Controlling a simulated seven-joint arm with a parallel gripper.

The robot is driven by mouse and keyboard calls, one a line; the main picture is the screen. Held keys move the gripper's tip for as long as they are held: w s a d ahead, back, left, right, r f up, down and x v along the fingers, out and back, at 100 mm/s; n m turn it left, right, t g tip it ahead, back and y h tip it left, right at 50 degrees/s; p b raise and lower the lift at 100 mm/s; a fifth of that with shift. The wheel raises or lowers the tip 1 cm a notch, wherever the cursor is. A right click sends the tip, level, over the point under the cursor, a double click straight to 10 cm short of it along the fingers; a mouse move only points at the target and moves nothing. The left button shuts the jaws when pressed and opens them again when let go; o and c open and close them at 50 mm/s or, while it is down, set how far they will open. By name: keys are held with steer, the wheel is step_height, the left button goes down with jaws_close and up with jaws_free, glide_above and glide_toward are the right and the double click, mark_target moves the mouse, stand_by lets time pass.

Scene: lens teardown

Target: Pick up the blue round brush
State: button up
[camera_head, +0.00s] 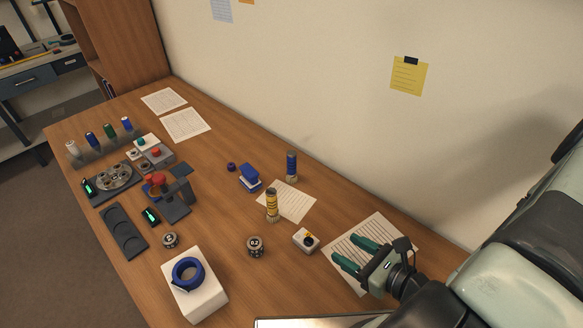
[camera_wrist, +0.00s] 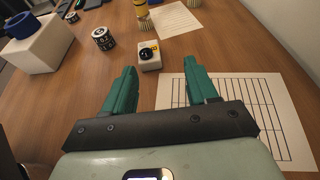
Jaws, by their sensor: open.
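The blue round brush (camera_head: 291,163) stands upright on the wooden table near the wall, its pale bristles downward, at the back edge of a paper sheet. A similar yellow brush (camera_head: 272,203) stands in front of it and also shows at the top of the wrist view (camera_wrist: 142,10). The blue brush is not clearly visible in the wrist view. My gripper (camera_head: 344,247) is open and empty, to the right of and nearer than both brushes. Its two green fingers are spread apart in the wrist view (camera_wrist: 161,72), over a lined sheet.
A small white block with a black-and-yellow part (camera_head: 306,239) and a dark-banded round container (camera_head: 255,246) stand between my gripper and the left side. A white block with a blue ring (camera_head: 188,273) is front left. A blue-and-white block (camera_head: 250,177) is beside the brushes.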

mark_target(293, 161)
steer(key=w+a+m+t+h, duration=0.1)
steer(key=w+a+t, duration=0.1)
steer(key=w, duration=0.6)
steer(key=w+a+r+m+t+h, duration=0.1)
steer(key=w+a+m+t+h, duration=0.1)
steer(key=w+a, duration=0.3)
steer(key=w+a+m+t+h, duration=0.1)
steer(key=w+a+m+t, duration=0.1)
steer(key=w, duration=0.9)
steer(key=shift+a+r+t, duration=0.15)
steer(key=shift+a+t, duration=0.15)
steer(key=shift+a, duration=0.45)
steer(key=shift+f+x, duration=0.2)
steer(key=shift+x, duration=1.35)
steer(key=shift+f+x, duration=0.25)
steer(key=shift+x, duration=1.25)
steer(key=shift+c, duration=0.2)
steer(key=c, duration=1)
steer(key=shift+r, duration=0.1)
